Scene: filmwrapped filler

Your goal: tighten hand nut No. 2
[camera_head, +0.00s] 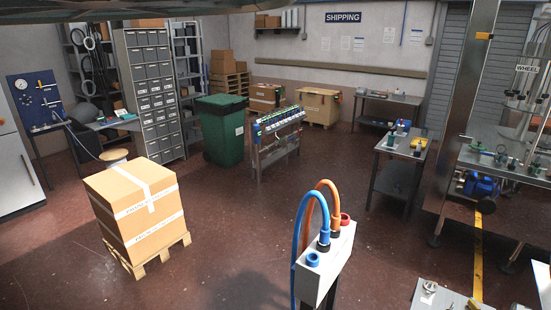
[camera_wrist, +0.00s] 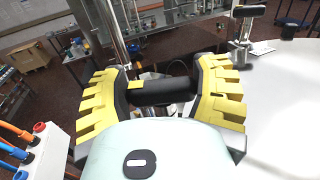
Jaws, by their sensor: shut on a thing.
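In the wrist view my gripper (camera_wrist: 165,85) has its yellow, ridged fingers on both ends of a black bar-shaped handle, the hand nut (camera_wrist: 163,92). The bar lies crosswise between the fingers and is held. Its lower part is hidden by my gripper's body, and no number is legible on it. A second hand nut (camera_wrist: 247,12) with a similar black bar stands on a metal post at the upper right, apart from my gripper. My gripper does not show in the head view, and I cannot make out the held hand nut there.
A pale round surface (camera_wrist: 290,90) lies right of my gripper. A white connector box (camera_wrist: 42,155) with blue and orange hoses is at lower left; it also shows in the head view (camera_head: 325,265). A carton on a pallet (camera_head: 135,210) stands left. The red-brown floor between is mostly free.

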